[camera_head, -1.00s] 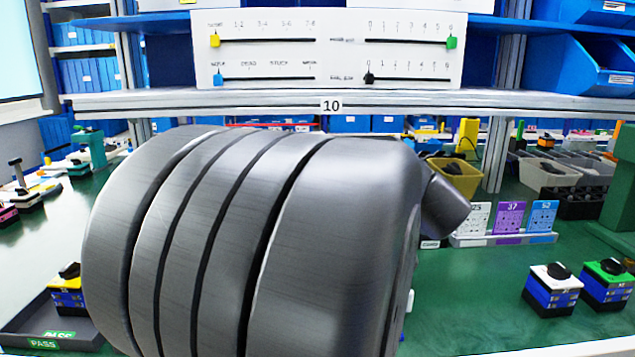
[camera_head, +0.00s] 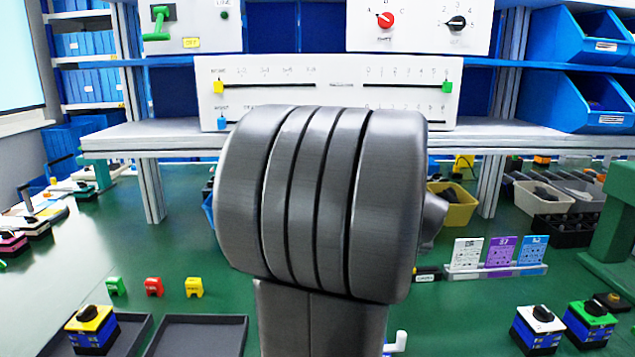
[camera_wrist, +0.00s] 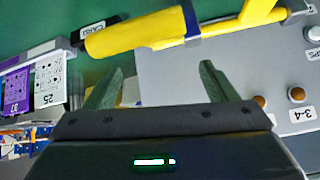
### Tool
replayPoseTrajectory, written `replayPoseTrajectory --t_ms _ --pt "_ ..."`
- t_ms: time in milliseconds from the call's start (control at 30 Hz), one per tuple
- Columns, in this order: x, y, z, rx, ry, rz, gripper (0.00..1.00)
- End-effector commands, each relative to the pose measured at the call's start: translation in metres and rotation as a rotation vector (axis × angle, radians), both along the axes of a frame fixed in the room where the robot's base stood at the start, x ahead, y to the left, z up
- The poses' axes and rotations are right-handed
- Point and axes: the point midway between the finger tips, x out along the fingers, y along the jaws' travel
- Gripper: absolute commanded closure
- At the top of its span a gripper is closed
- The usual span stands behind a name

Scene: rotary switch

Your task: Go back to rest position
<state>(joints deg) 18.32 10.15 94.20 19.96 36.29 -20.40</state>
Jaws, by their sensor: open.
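My gripper (camera_wrist: 163,75) shows in the wrist view with its two green-grey fingers spread apart and nothing between them. The tips point towards a yellow handle (camera_wrist: 180,28) with a grey-blue band, above a grey panel (camera_wrist: 180,85). I cannot tell how far the tips are from it. In the head view my own large grey arm link fills the middle and hides part of the bench; the gripper does not show there. Above the shelf, a white panel carries a red rotary knob (camera_head: 385,20) and a black rotary knob (camera_head: 456,23).
Boxes with black knobs stand at the front: yellow-topped (camera_head: 92,330) at left, white-topped (camera_head: 538,330) and green-topped (camera_head: 590,325) at right. A black tray (camera_head: 197,337) lies left of my arm. A card stand (camera_head: 496,270) and grey bins (camera_head: 560,195) are at right.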

Motion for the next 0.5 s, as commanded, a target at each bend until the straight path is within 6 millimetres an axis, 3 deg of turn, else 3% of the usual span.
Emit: replayPoseTrajectory --t_ms 500 --pt "0.0091 0.0005 0.0065 -0.004 0.134 0.001 0.21"
